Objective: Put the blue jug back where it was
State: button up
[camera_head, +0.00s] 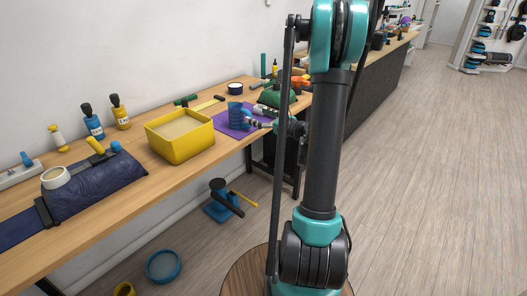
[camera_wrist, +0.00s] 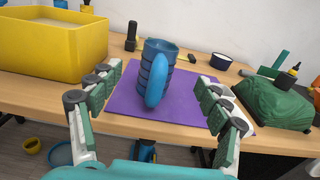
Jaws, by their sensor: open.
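The blue jug (camera_wrist: 154,75) stands upright on a purple mat (camera_wrist: 184,96) on the wooden bench, with its looped handle facing the wrist camera. It also shows in the head view (camera_head: 235,115). My gripper (camera_wrist: 158,84) is open, with one finger to the left and one to the right of the jug in the wrist view. The jug appears beyond the fingertips, and I see no contact. In the head view my gripper (camera_head: 267,124) is at the bench's front edge, just right of the jug and partly hidden by my arm.
A yellow bin (camera_head: 180,136) stands left of the mat. A green bag (camera_wrist: 273,101) lies to its right, and a dark blue bowl (camera_wrist: 221,61) is behind. A padded blue bag (camera_head: 92,187) lies farther left on the bench. Open floor (camera_head: 430,190) is at right.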

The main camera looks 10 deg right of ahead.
jog(key=s+a+f+n+g+h, duration=0.25)
jog(key=s+a+n+g, duration=0.2)
jog(key=s+n, duration=0.25)
jog(key=s+a+f+n+g+h, duration=0.1)
jog(key=s+a+f+n+g, duration=0.3)
jog(key=s+n, duration=0.3)
jog(key=s+d+f+n+g+h, duration=0.1)
jog(key=s+d+f+n+h, duration=0.1)
jog(key=s+n, duration=0.5)
jog(key=s+d+f+n+h, duration=0.3)
jog(key=s+n, duration=0.4)
jog(key=s, duration=0.3)
jog(key=shift+s+d+f+n+g+h, duration=0.35)
jog(key=shift+f+h, duration=0.45)
jog(key=shift+h, duration=0.15)
